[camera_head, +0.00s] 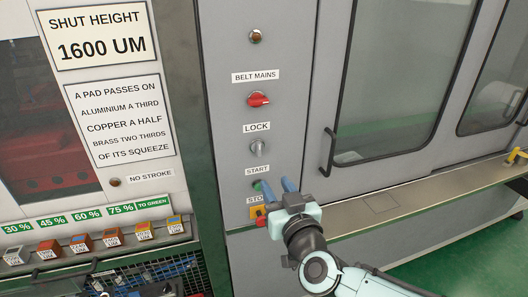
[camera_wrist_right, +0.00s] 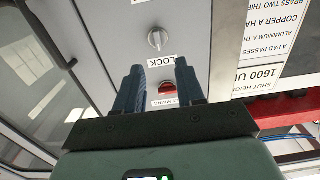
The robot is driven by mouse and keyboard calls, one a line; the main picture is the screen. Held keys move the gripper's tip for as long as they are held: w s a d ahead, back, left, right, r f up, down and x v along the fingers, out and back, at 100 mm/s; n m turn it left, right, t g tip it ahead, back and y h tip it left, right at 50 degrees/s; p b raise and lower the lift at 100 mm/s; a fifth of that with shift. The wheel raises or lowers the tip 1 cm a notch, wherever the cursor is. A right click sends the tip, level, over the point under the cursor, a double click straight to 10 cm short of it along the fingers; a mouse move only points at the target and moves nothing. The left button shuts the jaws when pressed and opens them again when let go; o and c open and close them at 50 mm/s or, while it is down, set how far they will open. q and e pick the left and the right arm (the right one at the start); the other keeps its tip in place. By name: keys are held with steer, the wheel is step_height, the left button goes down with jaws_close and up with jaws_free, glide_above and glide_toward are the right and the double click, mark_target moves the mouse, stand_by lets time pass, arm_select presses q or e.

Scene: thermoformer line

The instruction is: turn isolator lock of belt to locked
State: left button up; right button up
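The isolator lock knob (camera_head: 257,148) is a small grey-silver knob under the LOCK label (camera_head: 256,127) on the grey panel. Its grip looks roughly upright. In the right wrist view, which is upside down, the lock knob (camera_wrist_right: 157,39) sits beyond the fingertips. Above the label in the head view is the red BELT MAINS switch (camera_head: 258,99), its handle roughly sideways. My right gripper (camera_head: 276,183) is open and empty in front of the panel, below the knob in the head view. Its two fingers (camera_wrist_right: 160,66) are apart in the wrist view. My left gripper is not in view.
The red stop button (camera_head: 261,219) is beside the gripper. A black door handle (camera_head: 328,152) stands out to the right. A metal ledge (camera_head: 400,200) runs below the doors.

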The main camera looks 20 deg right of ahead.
mark_target(260, 150)
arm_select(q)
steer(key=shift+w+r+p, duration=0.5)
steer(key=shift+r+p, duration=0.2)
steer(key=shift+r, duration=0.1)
arm_select(e)
steer(key=w, duration=0.8)
steer(key=w+r, duration=0.1)
steer(key=w, duration=0.4)
steer(key=shift+c, duration=0.3)
jaws_close()
